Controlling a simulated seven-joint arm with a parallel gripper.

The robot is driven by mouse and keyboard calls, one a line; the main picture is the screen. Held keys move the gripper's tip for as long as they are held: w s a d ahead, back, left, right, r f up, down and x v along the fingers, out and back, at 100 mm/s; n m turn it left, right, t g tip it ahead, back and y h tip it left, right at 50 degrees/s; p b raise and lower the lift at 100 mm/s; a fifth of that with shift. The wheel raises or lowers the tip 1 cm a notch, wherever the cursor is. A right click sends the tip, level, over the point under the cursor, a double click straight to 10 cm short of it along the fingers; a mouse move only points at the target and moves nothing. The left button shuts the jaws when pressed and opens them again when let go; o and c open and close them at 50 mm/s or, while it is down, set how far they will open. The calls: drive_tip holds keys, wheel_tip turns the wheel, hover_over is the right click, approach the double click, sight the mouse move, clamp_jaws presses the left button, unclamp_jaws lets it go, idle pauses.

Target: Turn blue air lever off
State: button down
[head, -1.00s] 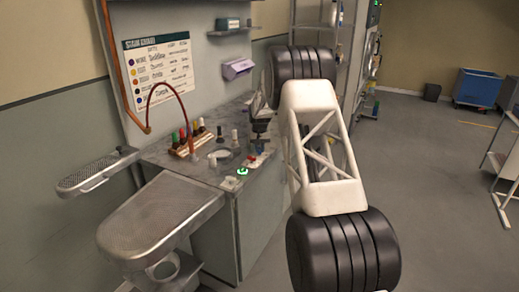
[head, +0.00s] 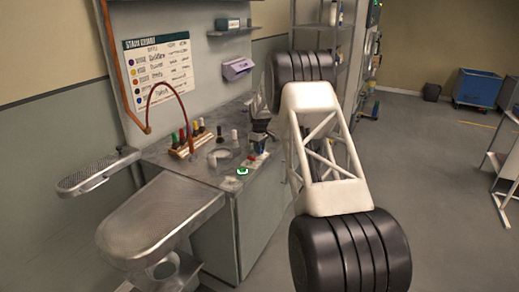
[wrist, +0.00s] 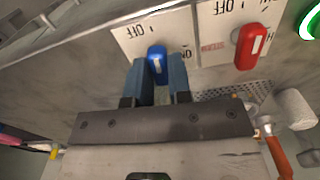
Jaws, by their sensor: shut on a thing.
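The blue lever (wrist: 157,58) has a white stripe and sits on a pale label plate (wrist: 128,40) in the wrist view. The plate's lettering appears upside down, with OFF at upper left of the lever and ON at its right. My gripper (wrist: 157,76) has one blue-grey finger on each side of the lever and is shut on it. In the head view my gripper (head: 262,130) is at the counter's right side, partly behind my arm. The lever is too small to make out there.
A red lever (wrist: 248,46) on its own plate stands right of the blue one. A green-lit ring (head: 242,171) lies near the counter's front edge. A rack of coloured bottles (head: 190,143) and a steel board (head: 160,220) are to the left.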

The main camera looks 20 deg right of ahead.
drive_tip(key=shift+r+n, duration=0.1)
drive_tip(key=shift+n, duration=0.5)
drive_tip(key=c, duration=1)
unclamp_jaws()
drive_tip(key=shift+c, duration=0.2)
drive_tip(key=shift+r, duration=3.85)
drive_tip(key=shift+r, duration=0.1)
